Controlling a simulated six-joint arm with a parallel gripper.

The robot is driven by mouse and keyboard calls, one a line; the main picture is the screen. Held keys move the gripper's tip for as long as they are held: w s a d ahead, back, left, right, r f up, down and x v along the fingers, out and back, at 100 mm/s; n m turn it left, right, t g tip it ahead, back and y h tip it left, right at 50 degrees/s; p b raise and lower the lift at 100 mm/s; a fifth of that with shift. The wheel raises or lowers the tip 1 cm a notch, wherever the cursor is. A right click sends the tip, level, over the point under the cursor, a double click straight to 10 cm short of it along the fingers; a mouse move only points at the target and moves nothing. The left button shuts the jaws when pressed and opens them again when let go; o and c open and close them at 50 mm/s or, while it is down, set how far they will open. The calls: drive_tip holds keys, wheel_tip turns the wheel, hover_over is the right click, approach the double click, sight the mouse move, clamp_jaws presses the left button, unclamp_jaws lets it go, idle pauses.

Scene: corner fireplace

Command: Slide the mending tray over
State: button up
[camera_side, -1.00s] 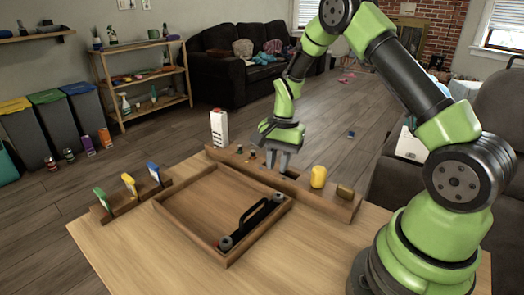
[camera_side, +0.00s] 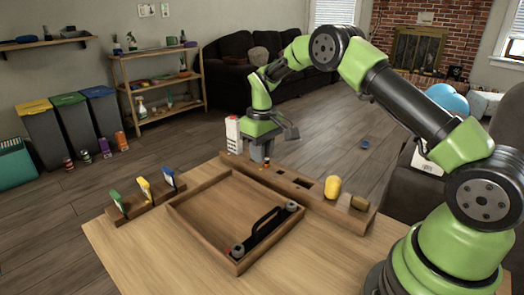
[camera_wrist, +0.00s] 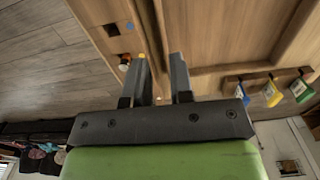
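The mending tray (camera_side: 195,232) is a shallow wooden tray lying flat on the table. A black bar handle (camera_side: 266,226) with round grey ends runs along its right side. In the wrist view part of the tray's wooden floor (camera_wrist: 225,30) shows at the top. My gripper (camera_side: 258,156) points down over the left part of the wooden rack behind the tray, apart from the handle. In the wrist view my gripper (camera_wrist: 159,58) has its two grey fingers apart, with nothing clearly held between them.
The long wooden rack (camera_side: 318,200) behind the tray has dark square holes and a yellow cylinder (camera_side: 333,187). A white carton (camera_side: 233,135) stands by its left end. A small holder (camera_side: 150,205) with green, yellow and blue cards stands left of the tray. The front table is clear.

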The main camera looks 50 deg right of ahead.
sight(262, 185)
wheel_tip(262, 185, down, 10)
drive_tip(key=shift+r, duration=0.1)
idle(0.4)
clamp_jaws()
idle(1.4)
